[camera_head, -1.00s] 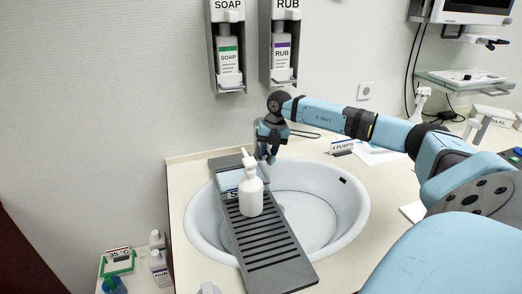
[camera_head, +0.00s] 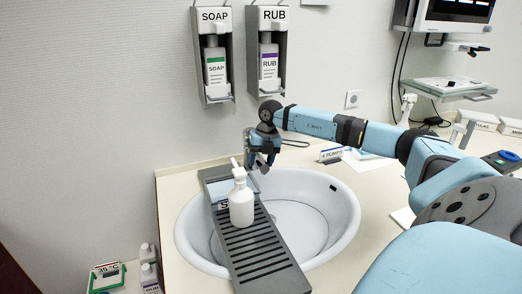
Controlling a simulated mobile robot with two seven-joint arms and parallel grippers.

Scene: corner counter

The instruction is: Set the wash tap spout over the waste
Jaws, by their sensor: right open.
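The wash basin (camera_head: 343,220) is a white oval bowl set in the cream counter. The tap stands at its back edge, mostly hidden behind my right gripper; a thin metal loop (camera_head: 297,143), perhaps its lever, shows to the right. I cannot make out where the spout points. My right gripper (camera_head: 262,166) is open, pointing down at the tap, over the basin's back rim. Whether it touches the tap is unclear. The waste is not clearly visible; the slatted board may cover part of it. My left gripper is out of view.
A dark slatted board (camera_head: 262,258) lies across the basin's left side, with a white pump bottle (camera_head: 241,207) standing on it close to my gripper. Soap (camera_head: 215,68) and rub (camera_head: 268,62) dispensers hang on the wall behind. The counter right of the basin has some free room.

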